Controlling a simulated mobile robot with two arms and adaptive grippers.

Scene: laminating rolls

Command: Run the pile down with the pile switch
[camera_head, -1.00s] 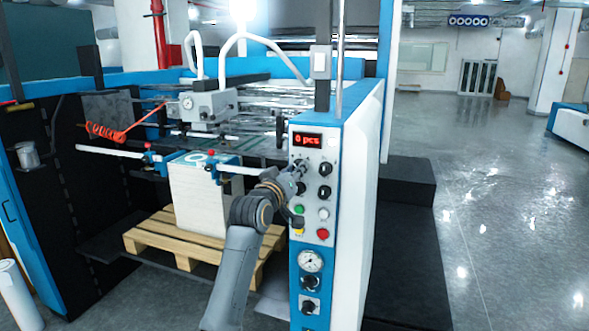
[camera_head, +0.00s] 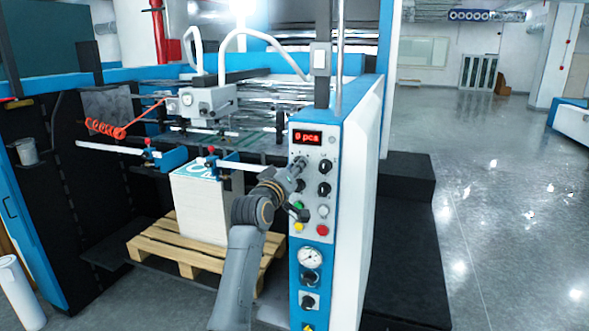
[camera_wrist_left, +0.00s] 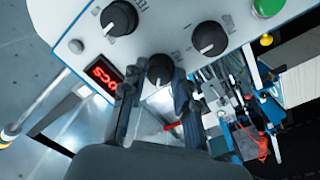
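The pile (camera_head: 200,205), a tall white stack with a blue-and-white top sheet, stands on a wooden pallet (camera_head: 160,252) inside the machine. Its top lies below the blue-clamped bars. The control panel (camera_head: 313,215) faces me on the right of the machine. My left gripper (camera_head: 299,168) is at the upper left knob of the panel, below the display. In the left wrist view its two fingers (camera_wrist_left: 155,95) stand closely on either side of this black knob, the apparent pile switch (camera_wrist_left: 160,70). The fingers partly hide it in the head view. My right gripper is not in view.
The red display (camera_head: 307,138) sits above the knobs. Other black knobs, green, white, yellow and red buttons, and a gauge (camera_head: 311,257) are close by on the panel. A white roll (camera_head: 17,295) stands at lower left. The floor at right is open.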

